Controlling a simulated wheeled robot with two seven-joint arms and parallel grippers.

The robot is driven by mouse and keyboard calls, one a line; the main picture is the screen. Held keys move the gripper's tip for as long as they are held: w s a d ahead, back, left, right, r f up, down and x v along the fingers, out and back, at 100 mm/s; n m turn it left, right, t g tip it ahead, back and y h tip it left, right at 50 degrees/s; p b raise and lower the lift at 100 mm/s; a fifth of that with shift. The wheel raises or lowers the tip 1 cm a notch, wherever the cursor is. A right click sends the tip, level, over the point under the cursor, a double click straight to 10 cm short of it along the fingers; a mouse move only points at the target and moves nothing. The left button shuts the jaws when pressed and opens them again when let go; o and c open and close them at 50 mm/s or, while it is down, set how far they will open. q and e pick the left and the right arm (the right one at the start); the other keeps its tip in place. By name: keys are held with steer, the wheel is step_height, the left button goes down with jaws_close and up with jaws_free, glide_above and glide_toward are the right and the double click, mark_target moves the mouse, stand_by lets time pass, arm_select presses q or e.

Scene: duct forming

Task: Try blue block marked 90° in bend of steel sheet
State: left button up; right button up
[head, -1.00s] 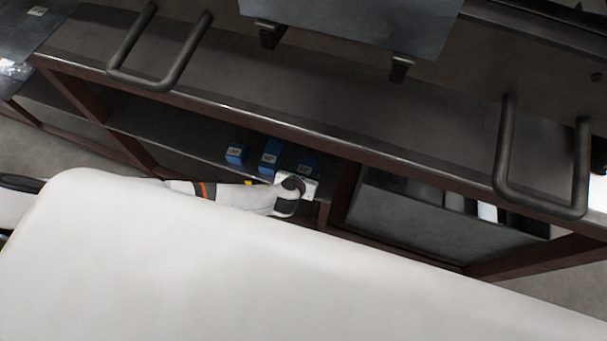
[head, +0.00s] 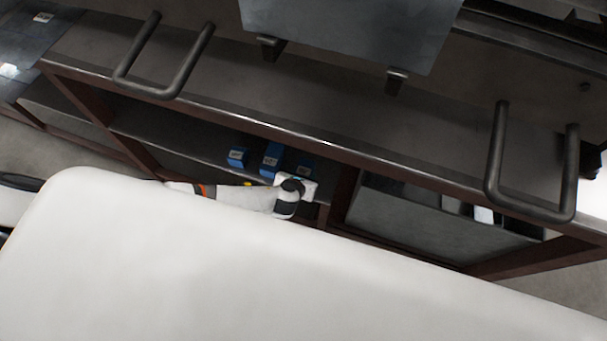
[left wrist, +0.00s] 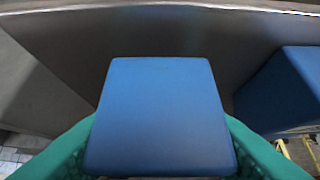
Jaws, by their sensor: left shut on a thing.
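Several blue blocks stand on the lower shelf in the head view: a left one (head: 237,158), a middle one (head: 271,160) and a right one (head: 306,165). Their labels are too small to read surely. My left gripper (head: 302,186) is at the right block, its fingertips hidden in the head view. In the left wrist view its green fingers (left wrist: 160,150) are shut on a blue block (left wrist: 160,105), whose visible face bears no mark. A grey steel sheet (head: 350,28) shows at the top, above the bench; its bend cannot be made out. My right gripper is out of view.
Another blue block (left wrist: 287,90) is close on the right in the left wrist view. The bench front edge (head: 240,118) overhangs the shelf. Dark handles (head: 165,92) (head: 535,208) stick out at both sides. A grey bin (head: 430,215) stands right of the shelf divider.

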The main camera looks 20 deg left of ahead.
arm_select(q)
steer(key=s+p, duration=0.3)
steer(key=s, duration=1.2)
steer(key=shift+s+a+p, duration=0.25)
steer(key=shift+p, duration=0.05)
